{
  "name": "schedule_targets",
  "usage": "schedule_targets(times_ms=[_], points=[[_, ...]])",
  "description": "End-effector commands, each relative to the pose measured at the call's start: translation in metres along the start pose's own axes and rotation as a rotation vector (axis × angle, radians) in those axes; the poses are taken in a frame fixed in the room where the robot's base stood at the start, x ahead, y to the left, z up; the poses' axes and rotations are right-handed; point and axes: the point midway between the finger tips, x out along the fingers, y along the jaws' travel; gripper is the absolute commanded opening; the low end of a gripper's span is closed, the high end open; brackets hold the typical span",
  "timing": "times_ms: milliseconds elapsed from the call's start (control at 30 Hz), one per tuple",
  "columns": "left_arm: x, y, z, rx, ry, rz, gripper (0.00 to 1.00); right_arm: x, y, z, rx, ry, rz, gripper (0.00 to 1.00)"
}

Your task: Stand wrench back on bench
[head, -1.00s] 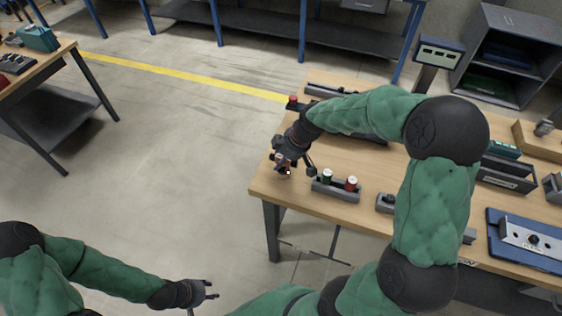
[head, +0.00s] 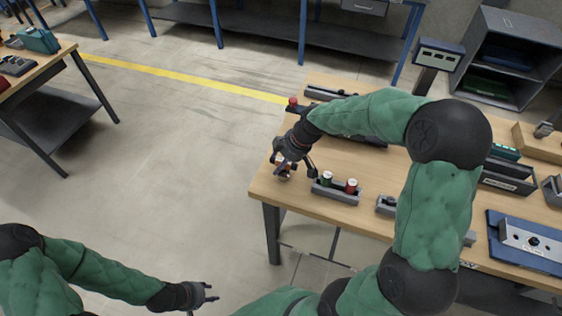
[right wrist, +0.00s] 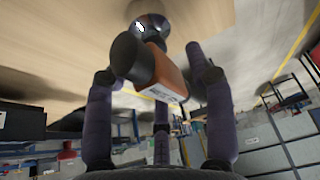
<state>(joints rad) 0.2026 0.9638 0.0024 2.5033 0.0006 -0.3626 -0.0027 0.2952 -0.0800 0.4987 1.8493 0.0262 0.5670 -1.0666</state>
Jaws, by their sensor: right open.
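The wrench appears to be the black and orange tool (right wrist: 160,75) with a white label and a shiny round end, in the right wrist view. It lies tilted between the spread fingers of my right gripper (right wrist: 158,82), close to the wooden bench top. In the head view my right gripper (head: 291,166) is over the near left corner of the bench (head: 270,188), open, with a bit of orange showing at its fingers. The gripper hides most of the tool there. My left gripper (head: 208,292) is open and empty, low over the floor, away from the bench.
A blue plate (head: 525,245) lies at the right. Open floor is left of the bench.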

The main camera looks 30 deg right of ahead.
Motion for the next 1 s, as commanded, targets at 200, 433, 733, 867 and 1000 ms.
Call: schedule_targets(times_ms=[200, 433, 733, 867, 1000], points=[[-0.012, 0.004, 0.000, 0.000, 0.000, 0.000, 0.40, -0.046, 0.001, -0.002, 0.000, 0.003, 0.005, 0.55], [-0.021, 0.008, 0.001, 0.000, 0.000, 0.000, 0.40, -0.088, 0.001, -0.001, 0.001, 0.002, 0.004, 0.55], [-0.026, 0.009, 0.001, 0.000, 0.000, 0.000, 0.40, -0.113, 0.000, 0.000, 0.001, 0.001, 0.001, 0.55], [-0.026, 0.009, 0.001, 0.000, 0.000, 0.000, 0.40, -0.114, 0.000, 0.000, 0.001, 0.001, 0.001, 0.55], [-0.025, 0.009, 0.001, 0.000, 0.000, 0.000, 0.40, -0.113, 0.000, 0.000, 0.000, 0.001, 0.001, 0.55]])
